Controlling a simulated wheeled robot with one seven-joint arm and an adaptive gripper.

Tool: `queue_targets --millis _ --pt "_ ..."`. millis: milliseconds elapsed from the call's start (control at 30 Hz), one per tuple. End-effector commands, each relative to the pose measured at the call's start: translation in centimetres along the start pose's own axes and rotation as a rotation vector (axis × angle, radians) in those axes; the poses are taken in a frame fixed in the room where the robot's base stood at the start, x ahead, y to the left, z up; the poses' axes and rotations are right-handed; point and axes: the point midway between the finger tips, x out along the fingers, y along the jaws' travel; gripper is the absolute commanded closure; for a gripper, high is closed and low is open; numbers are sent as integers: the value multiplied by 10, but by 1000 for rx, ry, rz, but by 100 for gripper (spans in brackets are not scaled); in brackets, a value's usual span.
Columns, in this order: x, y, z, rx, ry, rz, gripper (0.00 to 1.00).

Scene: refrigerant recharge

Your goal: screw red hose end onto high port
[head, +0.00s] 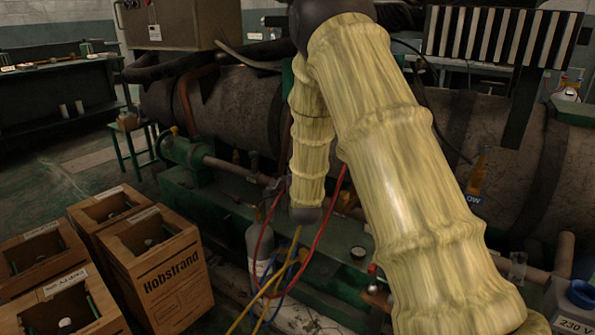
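The red hose (322,228) hangs in a loop below my arm. One side rises toward the dark end of my wrist, and the other rises behind my large yellowish sleeve. A small dark shape (270,196) left of my wrist end may be part of my gripper. It is too small and dark to show its fingers or any hold on the hose end. The red hose end cannot be made out. I cannot identify the high port; the machine (225,108) is partly covered by my arm. An orange-yellow fitting (478,174) stands at the right above a blue label ending in "OW".
Yellow and blue hoses (273,284) hang beside a grey cylinder (259,246). Several open wooden crates (168,280) stand at lower left. A gauge (358,252) sits below the arm. A blue-topped container (581,293) is at the right edge.

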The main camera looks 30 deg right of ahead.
Motion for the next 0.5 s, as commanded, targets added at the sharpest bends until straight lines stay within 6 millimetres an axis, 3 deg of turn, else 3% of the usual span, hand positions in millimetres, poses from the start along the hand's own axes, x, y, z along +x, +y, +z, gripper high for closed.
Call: queue_targets --millis 500 --pt "0 0 6 0 1 0 98"
